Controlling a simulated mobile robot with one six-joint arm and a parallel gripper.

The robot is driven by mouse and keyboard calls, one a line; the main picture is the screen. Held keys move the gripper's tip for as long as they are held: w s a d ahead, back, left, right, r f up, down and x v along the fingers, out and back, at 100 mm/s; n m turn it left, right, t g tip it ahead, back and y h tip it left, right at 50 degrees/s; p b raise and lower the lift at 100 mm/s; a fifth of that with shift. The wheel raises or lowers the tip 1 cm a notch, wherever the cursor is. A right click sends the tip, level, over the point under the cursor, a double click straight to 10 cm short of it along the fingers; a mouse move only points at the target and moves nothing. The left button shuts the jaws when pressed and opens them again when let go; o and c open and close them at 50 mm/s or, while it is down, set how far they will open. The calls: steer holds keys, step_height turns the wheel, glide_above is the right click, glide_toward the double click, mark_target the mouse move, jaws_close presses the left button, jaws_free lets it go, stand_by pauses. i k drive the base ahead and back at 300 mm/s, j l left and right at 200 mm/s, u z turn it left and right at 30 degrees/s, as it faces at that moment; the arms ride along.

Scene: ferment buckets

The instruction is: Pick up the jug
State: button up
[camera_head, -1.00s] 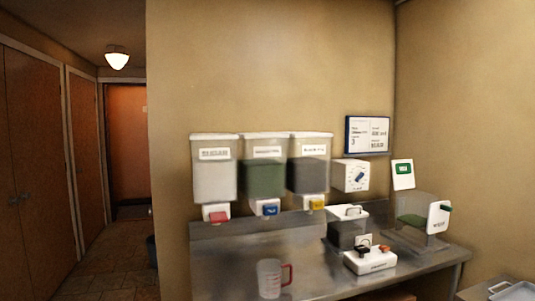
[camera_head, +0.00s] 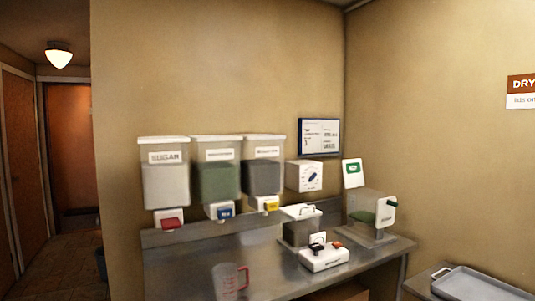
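The jug (camera_head: 226,282) is a clear measuring jug with red markings and a red handle on its right side. It stands upright near the front edge of the steel counter (camera_head: 185,262), at the bottom of the head view, and its base is close to the picture's lower edge. It looks empty. My gripper is not in view.
Three wall dispensers (camera_head: 215,180) with red, blue and yellow taps hang behind the jug. A lidded container (camera_head: 300,230), a white device with knobs (camera_head: 324,258) and a clear dispenser (camera_head: 370,212) stand to the right. A grey tray (camera_head: 480,285) lies at lower right.

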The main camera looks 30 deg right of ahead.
mark_target(232, 282)
steer(key=i+j+z, duration=0.2)
steer(key=i, duration=0.4)
steer(key=i+j+z, duration=0.25)
steer(key=i, duration=0.3)
steer(key=i+j+z, duration=0.2)
steer(key=i+j, duration=0.25)
steer(key=i, duration=0.1)
